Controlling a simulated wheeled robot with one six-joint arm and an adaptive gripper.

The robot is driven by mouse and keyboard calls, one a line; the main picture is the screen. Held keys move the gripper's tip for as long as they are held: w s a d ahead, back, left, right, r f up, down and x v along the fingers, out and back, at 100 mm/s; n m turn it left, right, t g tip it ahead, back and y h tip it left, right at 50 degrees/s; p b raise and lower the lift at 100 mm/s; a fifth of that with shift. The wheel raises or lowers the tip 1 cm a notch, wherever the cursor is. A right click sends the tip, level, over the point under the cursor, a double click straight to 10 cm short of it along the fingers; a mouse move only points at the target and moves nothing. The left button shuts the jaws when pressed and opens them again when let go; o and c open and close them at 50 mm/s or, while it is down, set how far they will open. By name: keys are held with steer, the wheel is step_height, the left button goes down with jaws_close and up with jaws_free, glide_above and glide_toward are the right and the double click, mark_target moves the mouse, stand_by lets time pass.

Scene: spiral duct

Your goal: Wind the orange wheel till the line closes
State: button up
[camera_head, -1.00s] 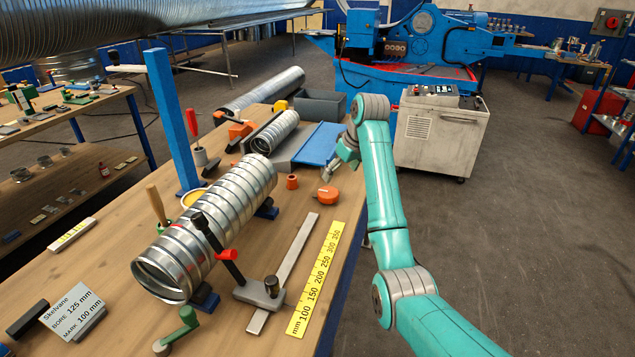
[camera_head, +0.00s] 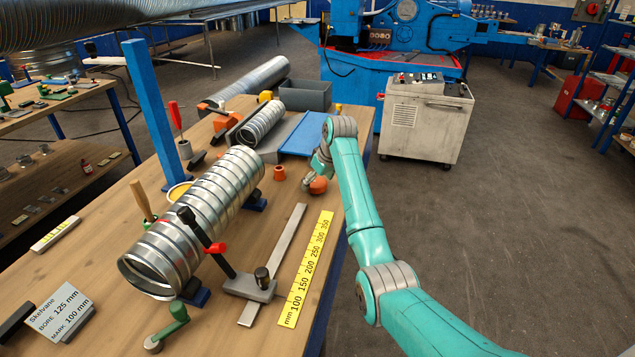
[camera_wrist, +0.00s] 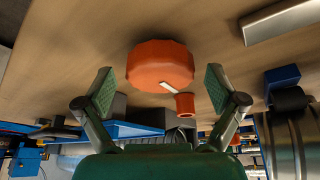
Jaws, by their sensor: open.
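The orange wheel (camera_head: 318,185) is a low round knob on the wooden bench near its right edge, partly hidden by my gripper in the head view. In the wrist view the wheel (camera_wrist: 160,66) shows whole, with a pale pointer mark at its lower edge. My gripper (camera_wrist: 157,92) is open and empty, with one green-padded finger to each side of the wheel, apart from it. In the head view my gripper (camera_head: 310,183) is just above and beside the wheel. The large spiral duct (camera_head: 200,215) lies on blue supports at the left.
A small orange cup (camera_head: 279,173) stands left of the wheel. A clamp (camera_head: 250,285) on a steel bar, a yellow ruler (camera_head: 308,265) and a green crank (camera_head: 168,328) lie nearer. A blue plate (camera_head: 303,135) and a grey bin (camera_head: 305,95) are behind.

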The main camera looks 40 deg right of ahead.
steer(key=c, duration=1.1)
steer(key=shift+a, duration=0.1)
steer(key=m+h, duration=0.1)
steer(key=m, duration=0.2)
steer(key=m+h, duration=0.1)
steer(key=m, duration=0.1)
steer(key=shift+a+m+g, duration=0.15)
steer(key=shift+m+g, duration=0.15)
steer(key=shift+m, duration=0.1)
steer(key=m+h, duration=0.1)
steer(key=m, duration=0.2)
steer(key=m+g+h, duration=0.1)
steer(key=m, duration=0.2)
steer(key=shift+w+a+g, duration=0.15)
steer(key=shift+g, duration=0.15)
steer(key=m+g, duration=0.1)
steer(key=m, duration=0.2)
steer(key=m+g, duration=0.1)
steer(key=m, duration=0.2)
steer(key=shift+w+m+h, duration=0.2)
steer(key=shift+m+h, duration=0.1)
steer(key=shift+h, duration=0.1)
steer(key=m+g, duration=0.1)
steer(key=m, duration=0.2)
steer(key=m+g, duration=0.1)
steer(key=m, duration=0.2)
steer(key=shift+w+g, duration=0.15)
steer(key=shift+g, duration=0.15)
steer(key=shift+m+y, duration=0.3)
